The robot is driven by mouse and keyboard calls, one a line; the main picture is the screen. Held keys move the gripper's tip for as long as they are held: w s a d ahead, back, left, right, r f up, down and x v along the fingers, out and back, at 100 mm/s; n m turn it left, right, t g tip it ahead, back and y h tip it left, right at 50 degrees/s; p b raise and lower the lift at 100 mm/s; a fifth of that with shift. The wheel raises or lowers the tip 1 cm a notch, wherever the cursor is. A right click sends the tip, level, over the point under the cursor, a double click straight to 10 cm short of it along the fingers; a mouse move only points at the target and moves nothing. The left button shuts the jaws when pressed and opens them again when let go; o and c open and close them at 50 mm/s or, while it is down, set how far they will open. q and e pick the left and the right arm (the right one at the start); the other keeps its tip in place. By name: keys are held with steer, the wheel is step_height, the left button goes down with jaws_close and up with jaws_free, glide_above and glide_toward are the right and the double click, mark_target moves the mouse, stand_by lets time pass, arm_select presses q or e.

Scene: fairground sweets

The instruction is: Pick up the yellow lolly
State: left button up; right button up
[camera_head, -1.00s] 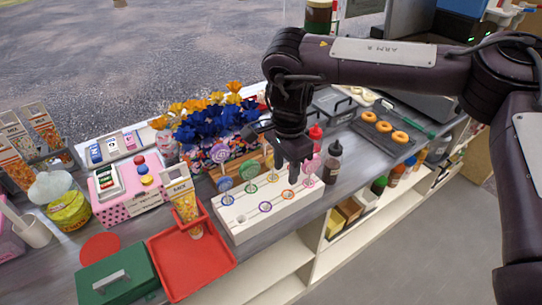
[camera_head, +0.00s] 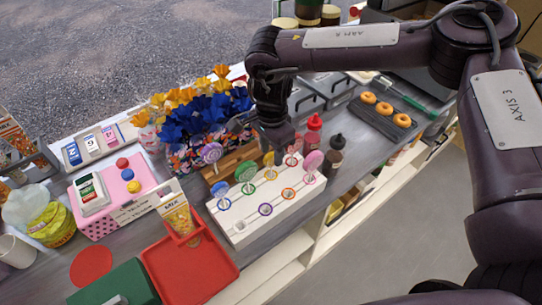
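The yellow lolly (camera_head: 269,159) stands upright in the white lolly stand (camera_head: 262,233), towards its back edge, with a green lolly (camera_head: 245,170) to its left. My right gripper (camera_head: 279,145) points down just above and behind the yellow lolly, very close to it in the picture. I cannot tell whether they touch. Its fingertips are dark and small, and whether they are open or shut does not show clearly. A pink lolly (camera_head: 313,160) stands at the right end of the stand. My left gripper is not in view.
Sauce bottles (camera_head: 335,156) are close on the right. Blue and yellow paper flowers (camera_head: 195,118) are behind. A red tray (camera_head: 190,268) holding a mix cone (camera_head: 175,213) lies at the front left.

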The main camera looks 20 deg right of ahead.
steer(key=f, duration=0.2)
steer(key=shift+w+f, duration=0.2)
steer(key=shift+f, duration=0.1)
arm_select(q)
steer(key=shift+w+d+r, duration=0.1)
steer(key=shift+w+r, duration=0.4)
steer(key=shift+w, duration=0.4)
arm_select(e)
jaws_close()
steer(key=shift+r, duration=0.15)
steer(key=shift+r, duration=0.65)
step_height(320, 180, up, 9)
steer(key=shift+f+b, duration=0.1)
steer(key=shift+b, duration=1.05)
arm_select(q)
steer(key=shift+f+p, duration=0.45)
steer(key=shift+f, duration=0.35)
arm_select(e)
step_height(320, 180, up, 10)
steer(key=shift+f, duration=0.1)
